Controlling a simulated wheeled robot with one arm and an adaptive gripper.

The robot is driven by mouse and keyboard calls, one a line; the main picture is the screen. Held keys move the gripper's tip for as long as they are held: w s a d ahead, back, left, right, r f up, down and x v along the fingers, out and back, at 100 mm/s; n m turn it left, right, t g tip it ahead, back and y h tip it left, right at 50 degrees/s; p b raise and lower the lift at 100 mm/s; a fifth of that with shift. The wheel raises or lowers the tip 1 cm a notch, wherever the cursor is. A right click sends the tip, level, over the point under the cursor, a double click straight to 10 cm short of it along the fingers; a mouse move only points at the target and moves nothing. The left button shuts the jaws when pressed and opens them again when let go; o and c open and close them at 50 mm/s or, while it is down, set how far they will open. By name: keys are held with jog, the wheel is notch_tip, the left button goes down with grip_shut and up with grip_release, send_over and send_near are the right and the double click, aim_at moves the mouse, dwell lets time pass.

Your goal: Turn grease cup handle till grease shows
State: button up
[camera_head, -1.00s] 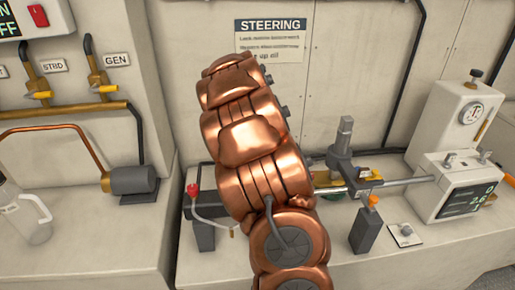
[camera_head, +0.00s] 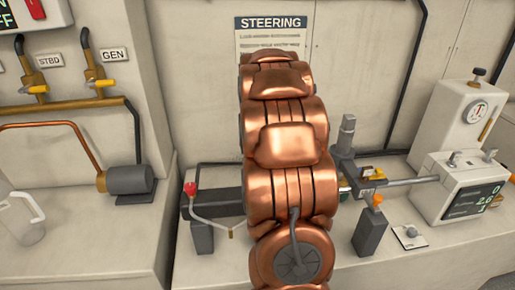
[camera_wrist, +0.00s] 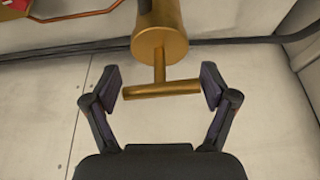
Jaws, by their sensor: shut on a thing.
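In the wrist view a brass grease cup (camera_wrist: 160,28) hangs from the top edge, with a short stem and a brass T-shaped handle (camera_wrist: 161,91) at its lower end. The handle bar lies crosswise, tilted slightly, its right end a little higher. My gripper (camera_wrist: 162,89) has one dark finger pad at each end of the bar and is shut on it lengthwise. No grease shows on the visible parts of the cup. In the head view my copper arm hides my gripper and the cup.
A steering placard (camera_head: 270,36) is on the back wall. A red-tipped lever (camera_head: 190,189) stands left of my arm. An orange-topped grey block (camera_head: 370,232) and a white display box (camera_head: 461,187) stand to the right. A grey motor (camera_head: 130,180) sits at left.

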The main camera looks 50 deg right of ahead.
jog(key=o, duration=1)
jog(key=shift+s, duration=0.1)
jog(key=shift+c, duration=0.2)
jog(key=shift+r, duration=0.1)
jog(key=v, duration=1.1)
jog(key=shift+r, duration=0.35)
